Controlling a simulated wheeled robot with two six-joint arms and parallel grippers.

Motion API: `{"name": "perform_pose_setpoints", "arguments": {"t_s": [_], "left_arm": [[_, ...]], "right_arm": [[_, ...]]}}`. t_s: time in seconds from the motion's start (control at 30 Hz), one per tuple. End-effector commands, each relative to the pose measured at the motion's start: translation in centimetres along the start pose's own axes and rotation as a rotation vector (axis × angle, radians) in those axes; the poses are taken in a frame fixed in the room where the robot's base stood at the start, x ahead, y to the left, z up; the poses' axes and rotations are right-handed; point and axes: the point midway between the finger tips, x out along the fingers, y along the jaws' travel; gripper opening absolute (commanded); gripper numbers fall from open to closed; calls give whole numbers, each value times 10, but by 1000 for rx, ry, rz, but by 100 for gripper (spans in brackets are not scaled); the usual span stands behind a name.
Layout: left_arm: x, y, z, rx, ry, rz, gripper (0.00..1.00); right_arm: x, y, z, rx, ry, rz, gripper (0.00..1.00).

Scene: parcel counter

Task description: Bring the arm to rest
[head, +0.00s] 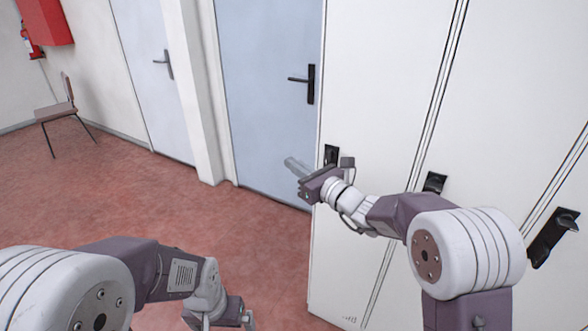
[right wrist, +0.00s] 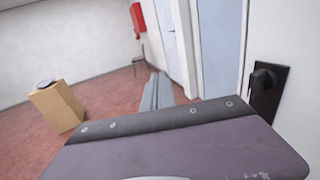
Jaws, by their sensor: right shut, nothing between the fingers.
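My right gripper (head: 292,167) is shut and empty, held out in front of the light blue door (head: 265,100) near the left edge of the white cabinet (head: 385,70). In the right wrist view its grey fingers (right wrist: 157,91) lie together with nothing between them. A black cabinet handle (head: 332,154) is just right of the right gripper; a black handle (right wrist: 266,88) also shows at the right of the right wrist view, apart from the fingers. My left gripper (head: 240,318) is low at the bottom edge of the head view, partly cut off; its opening is unclear.
More black handles (head: 434,183) (head: 553,238) stick out from the cabinet front at the right. A chair (head: 58,112) and a red wall box (head: 45,20) are at the far left. The right wrist view shows a cardboard box (right wrist: 57,106). The red floor (head: 190,210) between is open.

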Motion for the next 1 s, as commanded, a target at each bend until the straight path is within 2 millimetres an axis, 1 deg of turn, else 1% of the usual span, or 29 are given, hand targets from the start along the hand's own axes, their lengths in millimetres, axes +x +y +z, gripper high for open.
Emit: {"name": "perform_pose_setpoints", "arguments": {"t_s": [0.07,0.13,0.17,0.23,0.27,0.3,0.37,0.4,0.47,0.5,0.57,0.6,0.63,0.67,0.7,0.77,0.8,0.9,1.0], "left_arm": [[0,0,0,0,0,0,100],[-7,0,-1,0,0,0,100],[-11,0,-1,0,0,0,100],[-24,0,-3,0,0,0,100],[-36,1,-4,0,0,0,100],[-50,1,-5,0,0,0,100],[-56,1,-6,0,1,0,100],[-61,1,-7,0,1,0,100],[-68,1,-7,0,0,0,100],[-73,1,-8,0,0,0,100],[-80,2,-8,0,0,0,100],[-84,2,-9,0,0,0,100],[-87,2,-9,0,0,0,100],[-90,2,-9,0,0,0,100],[-92,2,-10,0,0,0,100],[-95,2,-10,0,0,0,100],[-95,2,-10,0,0,0,100],[-93,2,-10,0,0,0,100],[-93,2,-10,0,0,0,100]], "right_arm": [[-1,1,0,0,0,0,0],[-2,-2,8,-2,-2,-6,0],[-3,-4,16,-6,-8,-10,0],[-10,-10,46,-21,-31,-25,0],[-17,-11,65,-32,-36,-32,0],[-31,2,73,-91,14,14,0],[-48,24,54,-191,116,99,0],[-61,38,40,-265,186,157,0],[-84,57,16,-388,293,255,0],[-103,68,0,-476,366,326,0],[-136,82,-28,-623,479,448,0],[-162,89,-46,-729,552,539,0],[-183,93,-61,-814,606,615,0],[-204,96,-74,-901,655,696,0],[-234,97,-91,-1021,715,811,0],[-276,94,-112,-1199,784,989,0],[-301,90,-124,-1312,812,1108,0],[-347,76,-146,-1556,827,1380,0],[-369,62,-155,-1727,795,1573,0]]}}
